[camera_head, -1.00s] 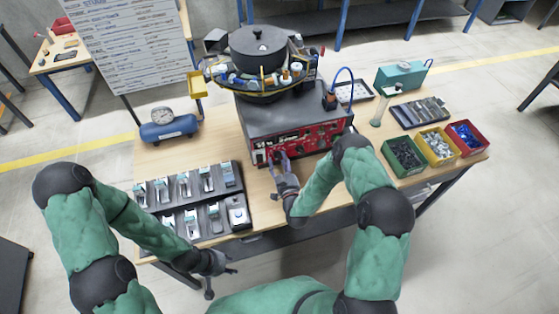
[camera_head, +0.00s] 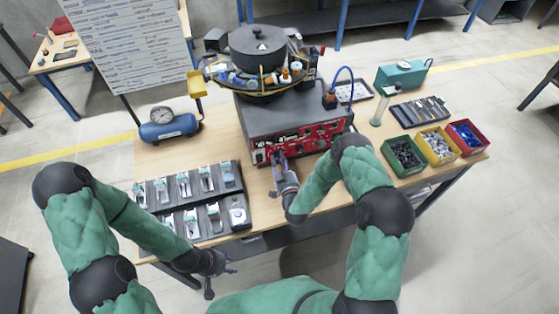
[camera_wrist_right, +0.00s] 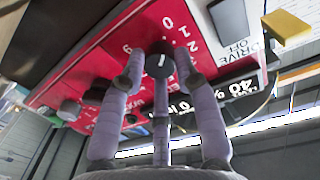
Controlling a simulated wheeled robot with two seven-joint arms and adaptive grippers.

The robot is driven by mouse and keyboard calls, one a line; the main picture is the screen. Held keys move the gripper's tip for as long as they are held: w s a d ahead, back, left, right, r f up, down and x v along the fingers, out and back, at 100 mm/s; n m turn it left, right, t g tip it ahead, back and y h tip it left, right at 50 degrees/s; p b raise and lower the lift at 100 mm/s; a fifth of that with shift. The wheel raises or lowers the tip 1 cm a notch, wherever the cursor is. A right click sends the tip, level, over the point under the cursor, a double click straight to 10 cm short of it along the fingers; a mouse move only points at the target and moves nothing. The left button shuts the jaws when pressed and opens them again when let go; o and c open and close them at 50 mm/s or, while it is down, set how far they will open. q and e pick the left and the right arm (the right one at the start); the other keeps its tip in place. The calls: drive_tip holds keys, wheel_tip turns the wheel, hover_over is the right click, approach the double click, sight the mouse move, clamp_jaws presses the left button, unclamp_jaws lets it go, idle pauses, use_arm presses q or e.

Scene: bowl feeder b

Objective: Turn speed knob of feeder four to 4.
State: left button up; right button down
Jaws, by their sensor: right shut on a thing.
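The bowl feeder (camera_head: 262,55) stands on the wooden table, with a red control panel (camera_head: 325,136) on its front. In the right wrist view the speed knob (camera_wrist_right: 160,62) is dark and round with a short white mark. Printed numbers 0, 1 and 2 run beside it, and a 9 shows to the left. My right gripper (camera_head: 279,158) is at the panel's left part. In the wrist view its purple fingers (camera_wrist_right: 160,85) are shut on the knob, partly hiding it and the dial. My left gripper (camera_head: 218,275) is open and empty in front of the table's edge.
Black racks with metal parts (camera_head: 160,208) lie left of the feeder. A blue air tank (camera_head: 168,128) stands behind them. Green, yellow and red bins (camera_head: 403,166) are at the right.

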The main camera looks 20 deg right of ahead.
drive_tip(key=shift+w+r, duration=0.15)
drive_tip(key=shift+r, duration=0.05)
drive_tip(key=m+b, duration=0.3)
drive_tip(key=m, duration=0.3)
drive_tip(key=shift+w+d+r, duration=0.1)
drive_tip(key=m+b, duration=0.2)
drive_tip(key=m, duration=0.3)
drive_tip(key=m+b, duration=0.3)
drive_tip(key=m, duration=0.3)
drive_tip(key=m+y+b, duration=0.1)
drive_tip(key=m+b, duration=0.1)
drive_tip(key=m, duration=0.3)
drive_tip(key=shift+d+m, duration=0.3)
drive_tip(key=shift+d, duration=0.05)
drive_tip(key=shift+b, duration=0.3)
drive_tip(key=shift+f, duration=0.2)
